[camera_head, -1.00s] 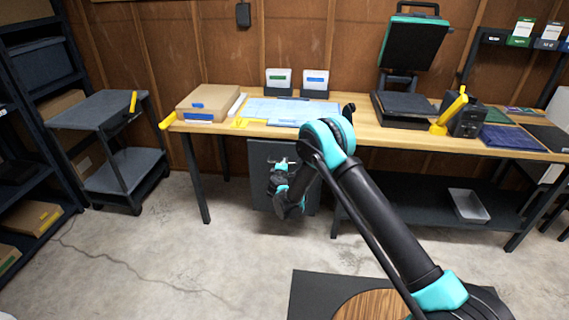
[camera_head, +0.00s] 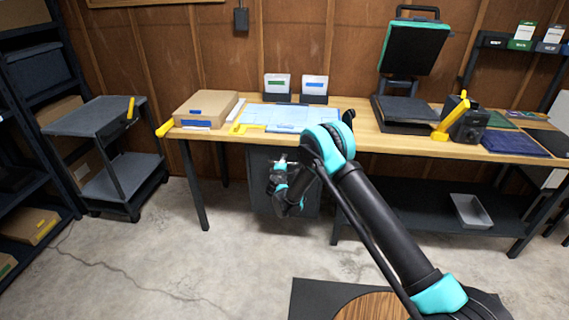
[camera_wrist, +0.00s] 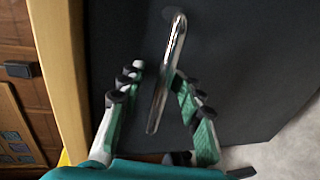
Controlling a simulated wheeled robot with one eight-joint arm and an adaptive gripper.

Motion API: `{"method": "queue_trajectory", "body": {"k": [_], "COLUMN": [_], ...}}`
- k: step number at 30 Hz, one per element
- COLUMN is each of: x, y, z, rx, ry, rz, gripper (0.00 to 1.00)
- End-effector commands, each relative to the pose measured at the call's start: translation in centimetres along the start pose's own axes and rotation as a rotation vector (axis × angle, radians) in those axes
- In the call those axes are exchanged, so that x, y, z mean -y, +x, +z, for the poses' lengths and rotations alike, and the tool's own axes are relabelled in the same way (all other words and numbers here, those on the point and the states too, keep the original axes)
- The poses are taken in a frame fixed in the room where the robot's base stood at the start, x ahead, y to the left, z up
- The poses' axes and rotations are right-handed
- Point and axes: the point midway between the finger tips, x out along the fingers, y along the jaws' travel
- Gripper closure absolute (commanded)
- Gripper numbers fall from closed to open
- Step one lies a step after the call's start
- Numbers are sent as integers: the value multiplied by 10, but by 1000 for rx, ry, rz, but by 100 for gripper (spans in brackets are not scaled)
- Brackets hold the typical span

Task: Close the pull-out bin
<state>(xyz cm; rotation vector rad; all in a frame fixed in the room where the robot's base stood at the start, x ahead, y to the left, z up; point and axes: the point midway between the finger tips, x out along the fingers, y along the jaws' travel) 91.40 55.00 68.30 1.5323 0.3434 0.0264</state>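The pull-out bin (camera_head: 262,197) is a dark grey box under the left part of the workbench. Its front sits beneath the bench top's front edge; the head view does not clearly show how far it projects. Its silver bar handle (camera_wrist: 166,78) runs slantwise across the dark front in the wrist view. My gripper (camera_head: 276,180) is at the bin's front. In the wrist view my gripper (camera_wrist: 156,82) is open, with one finger on each side of the handle. The gaps beside the handle look small, and contact is unclear.
The wooden workbench (camera_head: 365,128) runs above the bin, with a cardboard box (camera_head: 205,108) and papers on top. A grey cart (camera_head: 100,117) stands left. A tray (camera_head: 468,210) rests on the lower shelf at right.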

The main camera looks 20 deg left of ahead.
Motion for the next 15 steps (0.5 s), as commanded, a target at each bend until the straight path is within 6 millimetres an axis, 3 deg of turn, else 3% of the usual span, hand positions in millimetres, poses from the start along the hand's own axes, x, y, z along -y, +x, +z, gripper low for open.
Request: {"method": "queue_trajectory", "body": {"k": [8,15], "x": [1,0], "y": [-6,-45], "z": [0,-1], "rx": [0,-1], "ry": [1,0], "rz": [-1,-1], "gripper": [66,66]}}
